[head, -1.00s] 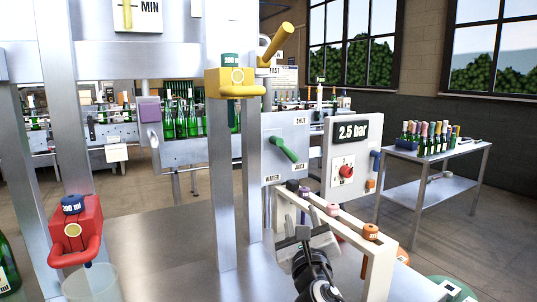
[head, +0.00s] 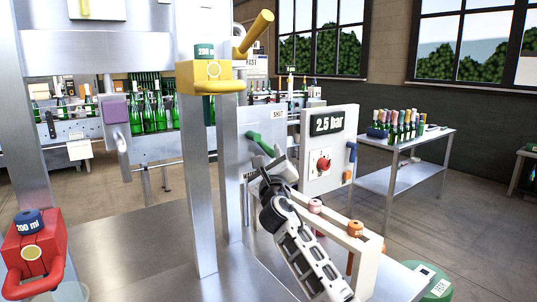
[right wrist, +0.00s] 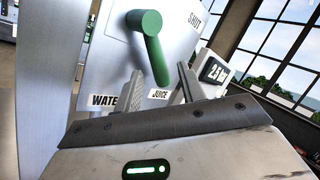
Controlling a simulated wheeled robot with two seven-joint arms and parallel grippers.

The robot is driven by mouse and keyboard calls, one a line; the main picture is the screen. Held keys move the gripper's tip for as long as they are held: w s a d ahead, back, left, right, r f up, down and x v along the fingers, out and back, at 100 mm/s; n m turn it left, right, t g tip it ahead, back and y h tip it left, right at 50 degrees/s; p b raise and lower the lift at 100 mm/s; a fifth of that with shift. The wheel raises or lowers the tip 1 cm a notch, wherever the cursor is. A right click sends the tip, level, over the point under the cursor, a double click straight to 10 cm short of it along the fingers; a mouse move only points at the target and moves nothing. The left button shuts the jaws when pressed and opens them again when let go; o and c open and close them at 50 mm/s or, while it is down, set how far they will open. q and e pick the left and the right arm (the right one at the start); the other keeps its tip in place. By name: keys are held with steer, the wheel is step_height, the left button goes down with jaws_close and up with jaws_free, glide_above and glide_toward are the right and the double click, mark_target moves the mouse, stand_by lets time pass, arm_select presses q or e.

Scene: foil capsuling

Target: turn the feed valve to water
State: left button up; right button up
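The green valve handle (head: 261,144) is on a grey panel, and it also shows in the right wrist view (right wrist: 152,50). It slants down to the right from its pivot, its end just above the JUICE label (right wrist: 160,94). The WATER label (right wrist: 104,101) is lower left and the SHUT label (right wrist: 195,19) upper right. My right gripper (head: 272,160) is at the handle's lower end. In the right wrist view its fingers (right wrist: 160,70) are apart, one on each side of the handle's end; contact cannot be told. My left gripper is out of view.
A white pressure box (head: 329,150) reading 2.5 bar with a red knob stands just right of the valve. A steel post with a yellow 200 ml unit (head: 211,75) is on the left. A pale rack (head: 345,232) with coloured spools lies below right.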

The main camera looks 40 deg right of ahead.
steer(key=shift+x, duration=0.85)
